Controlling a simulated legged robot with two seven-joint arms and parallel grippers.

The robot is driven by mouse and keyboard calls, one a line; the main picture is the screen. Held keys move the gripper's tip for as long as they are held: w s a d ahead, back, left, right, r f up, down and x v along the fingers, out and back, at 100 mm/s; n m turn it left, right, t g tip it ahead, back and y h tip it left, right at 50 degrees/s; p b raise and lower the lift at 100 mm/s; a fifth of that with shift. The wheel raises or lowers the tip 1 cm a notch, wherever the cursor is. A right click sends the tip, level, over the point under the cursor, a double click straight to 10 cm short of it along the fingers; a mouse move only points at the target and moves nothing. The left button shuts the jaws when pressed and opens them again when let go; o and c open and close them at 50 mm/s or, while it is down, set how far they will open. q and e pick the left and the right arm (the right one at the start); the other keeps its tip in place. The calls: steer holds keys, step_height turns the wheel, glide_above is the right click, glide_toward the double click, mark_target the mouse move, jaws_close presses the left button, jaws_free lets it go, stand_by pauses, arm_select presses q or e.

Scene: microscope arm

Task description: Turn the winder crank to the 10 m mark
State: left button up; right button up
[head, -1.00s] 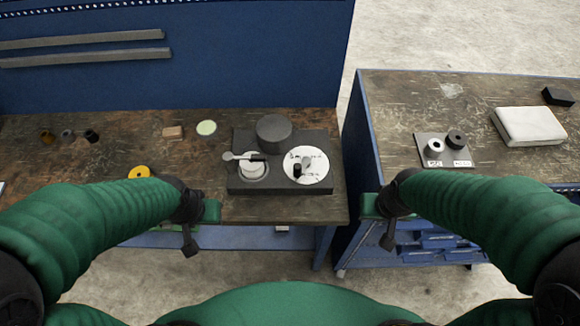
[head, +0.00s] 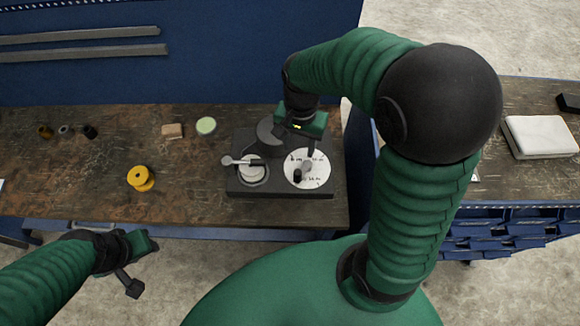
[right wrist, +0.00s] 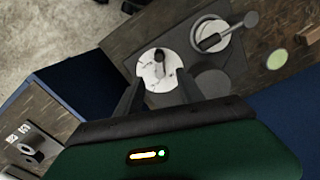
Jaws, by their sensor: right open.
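The winder (head: 236,186) is a dark base on the bench with a dark grey cylinder (head: 268,133) at its back. At its right is a white dial (head: 318,170) with black marks too small to read surely. A crank with a dark knob (head: 298,175) sits over the dial. My right gripper (head: 300,146) is open and empty, above and just behind the dial. In the right wrist view the dial (right wrist: 150,80) and crank (right wrist: 159,62) show beyond the open fingers (right wrist: 160,78). My left gripper (head: 140,264) is off the bench's front edge, its jaw state unclear.
A white knob with a grey lever (head: 240,160) is on the base's left. A yellow spool (head: 140,178), a wooden block (head: 172,131), a pale green disc (head: 206,126) and small cylinders (head: 65,131) lie left. A second bench (head: 510,95) bears a white book-like block (head: 540,137).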

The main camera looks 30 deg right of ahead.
mark_target(298, 171)
step_height(298, 171, down, 15)
steer(key=shift+s, duration=0.1)
steer(key=shift+a, duration=0.15)
steer(key=c, duration=0.4)
jaws_close()
steer(key=shift+r, duration=0.1)
stand_by(0.8)
